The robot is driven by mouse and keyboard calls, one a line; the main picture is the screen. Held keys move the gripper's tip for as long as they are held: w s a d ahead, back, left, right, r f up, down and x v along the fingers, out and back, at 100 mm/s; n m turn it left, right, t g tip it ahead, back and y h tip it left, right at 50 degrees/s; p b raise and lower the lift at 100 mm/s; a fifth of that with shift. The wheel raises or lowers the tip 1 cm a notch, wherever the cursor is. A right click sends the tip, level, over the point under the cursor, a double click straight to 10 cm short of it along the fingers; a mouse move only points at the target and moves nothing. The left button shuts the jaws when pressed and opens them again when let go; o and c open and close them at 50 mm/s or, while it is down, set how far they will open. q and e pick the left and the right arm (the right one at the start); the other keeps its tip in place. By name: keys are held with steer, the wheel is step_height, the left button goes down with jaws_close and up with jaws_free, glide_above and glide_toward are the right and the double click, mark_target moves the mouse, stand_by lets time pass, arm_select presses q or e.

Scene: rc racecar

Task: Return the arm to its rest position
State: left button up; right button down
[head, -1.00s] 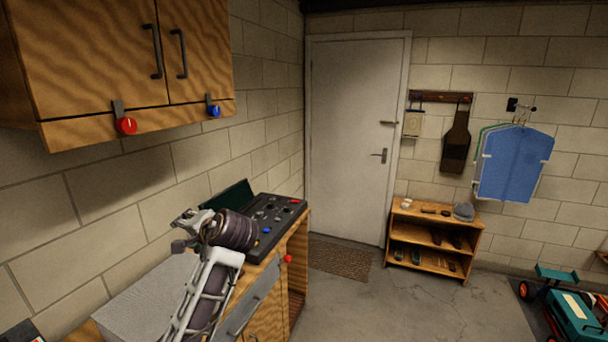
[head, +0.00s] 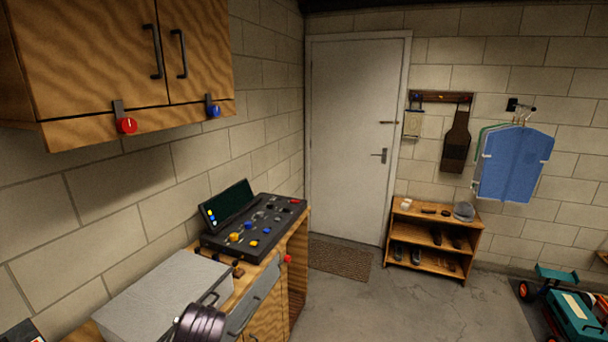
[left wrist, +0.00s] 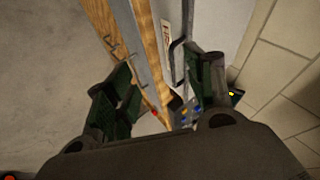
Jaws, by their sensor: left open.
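In the head view only a dark ribbed part of my left arm (head: 203,325) shows at the bottom edge, in front of the grey metal case (head: 165,290). My left gripper (left wrist: 160,92) shows in the left wrist view. Its two dark green fingers are spread wide apart, with nothing held between them. Beyond the fingers lie the workbench edge (left wrist: 150,50) and its handles, seen from above. My right arm and gripper are not in view.
A control console (head: 255,228) with knobs and a raised dark screen stands on the workbench, beyond the case. A wooden cabinet (head: 100,60) hangs above at the left. A door (head: 350,140), a low shelf (head: 435,240) and a teal racecar (head: 575,315) stand farther off. The floor between is clear.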

arm_select(q)
steer(key=s+d+f+n+g+h, duration=0.15)
steer(key=s+f, duration=0.35)
steer(key=s, duration=0.5)
steer(key=s+d+f+n+g+h, duration=0.1)
steer(key=s+d+f+g+h, duration=0.15)
steer(key=s+f, duration=0.5)
steer(key=s+f+b, duration=0.1)
steer(key=s+f, duration=0.1)
steer(key=f, duration=1.4)
steer(key=s+f+b, duration=0.1)
steer(key=s+f, duration=0.1)
steer(key=f, duration=1.5)
steer(key=s+a+f, duration=0.2)
steer(key=s+f, duration=0.8)
steer(key=s, duration=0.1)
steer(key=s+a+f+g+b, duration=0.1)
steer(key=s+a+f, duration=0.1)
steer(key=s+f, duration=0.9)
steer(key=shift+s+f+m+g, duration=0.15)
steer(key=shift+s+m+g, duration=0.15)
steer(key=shift+s+m, duration=0.05)
